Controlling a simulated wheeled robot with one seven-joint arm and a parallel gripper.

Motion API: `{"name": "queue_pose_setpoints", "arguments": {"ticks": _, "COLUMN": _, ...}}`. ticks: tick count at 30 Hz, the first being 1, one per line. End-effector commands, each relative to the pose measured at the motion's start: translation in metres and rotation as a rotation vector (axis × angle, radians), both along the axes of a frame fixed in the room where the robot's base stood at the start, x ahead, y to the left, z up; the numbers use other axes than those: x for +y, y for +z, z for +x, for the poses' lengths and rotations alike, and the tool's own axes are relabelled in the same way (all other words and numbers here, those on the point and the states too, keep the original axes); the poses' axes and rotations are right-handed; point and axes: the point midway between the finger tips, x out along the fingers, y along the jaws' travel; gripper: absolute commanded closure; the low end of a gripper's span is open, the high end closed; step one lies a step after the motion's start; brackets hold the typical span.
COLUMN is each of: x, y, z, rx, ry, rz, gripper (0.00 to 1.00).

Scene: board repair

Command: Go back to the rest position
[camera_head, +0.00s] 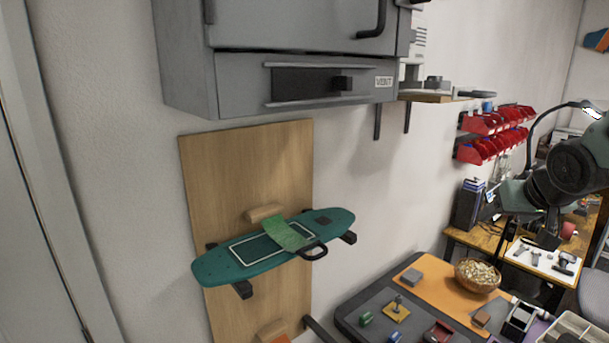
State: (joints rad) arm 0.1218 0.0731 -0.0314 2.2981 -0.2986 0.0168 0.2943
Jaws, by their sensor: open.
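My arm comes in at the right edge of the head view, with dark joints and green-grey links. My gripper (547,238) hangs at the arm's lower end, small and dark, over the workbench area at the right. Its fingers are hard to make out, and I see nothing held in it. It is well apart from the teal skateboard deck (240,257), which rests on wall pegs on a wooden panel (205,165). A green piece (287,234) lies on the deck.
A grey cabinet (185,65) marked VENT hangs above the panel. Red bins (485,148) hang on the back wall. A dark and orange worktop (435,287) holds small parts and a wicker bowl (477,277). A wooden desk stands behind, with a lamp and white mat.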

Motion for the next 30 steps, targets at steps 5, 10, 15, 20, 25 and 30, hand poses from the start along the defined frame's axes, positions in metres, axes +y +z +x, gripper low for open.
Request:
{"name": "queue_pose_setpoints", "arguments": {"ticks": 5, "x": 0.042, "y": -0.057, "z": -0.083, "rx": 0.283, "ry": 0.068, "rz": 0.018, "gripper": 0.35}}
{"name": "queue_pose_setpoints", "arguments": {"ticks": 10, "x": 0.070, "y": -0.089, "z": -0.154, "rx": 0.498, "ry": 0.141, "rz": 0.044, "gripper": 0.35}}
{"name": "queue_pose_setpoints", "arguments": {"ticks": 15, "x": 0.139, "y": -0.122, "z": -0.184, "rx": 0.581, "ry": 0.344, "rz": 0.012, "gripper": 0.35}}
{"name": "queue_pose_setpoints", "arguments": {"ticks": 20, "x": 0.203, "y": -0.146, "z": -0.227, "rx": 0.650, "ry": 0.562, "rz": -0.046, "gripper": 0.35}}
{"name": "queue_pose_setpoints", "arguments": {"ticks": 25, "x": 0.245, "y": -0.162, "z": -0.276, "rx": 0.710, "ry": 0.744, "rz": -0.115, "gripper": 0.35}}
{"name": "queue_pose_setpoints", "arguments": {"ticks": 30, "x": 0.256, "y": -0.164, "z": -0.295, "rx": 0.731, "ry": 0.808, "rz": -0.144, "gripper": 0.35}}
